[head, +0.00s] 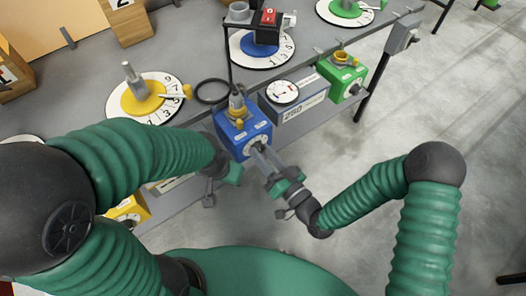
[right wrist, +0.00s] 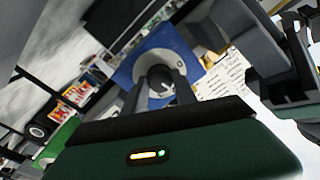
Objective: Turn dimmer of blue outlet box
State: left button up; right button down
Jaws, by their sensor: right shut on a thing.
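The blue outlet box (head: 241,132) is mounted at the front edge of the grey bench, with a plug and yellow parts on its top. It also shows in the right wrist view (right wrist: 135,70). My right gripper (head: 262,154) reaches the box's front face and is shut on its dark dimmer knob (right wrist: 160,84), which sits on a white round dial. The fingers hide part of the knob, and its setting cannot be read. My left gripper (head: 222,178) is beside the box's left side; its fingers are too unclear to tell open from shut.
A grey gauge box (head: 297,106) and a green outlet box (head: 341,77) stand to the right of the blue box. A yellow box (head: 128,211) is at lower left. Round numbered dials (head: 152,98) lie on the bench.

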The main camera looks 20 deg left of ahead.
jog(key=shift+w+m, duration=0.1)
jog(key=shift+m, duration=0.9)
jog(key=c, duration=1)
grip_release()
jog(key=shift+d, duration=0.1)
jog(key=p+v, duration=0.2)
jog(key=v, duration=1.4)
jog(key=shift+s+d+f, duration=0.2)
jog(key=shift+s+d, duration=0.1)
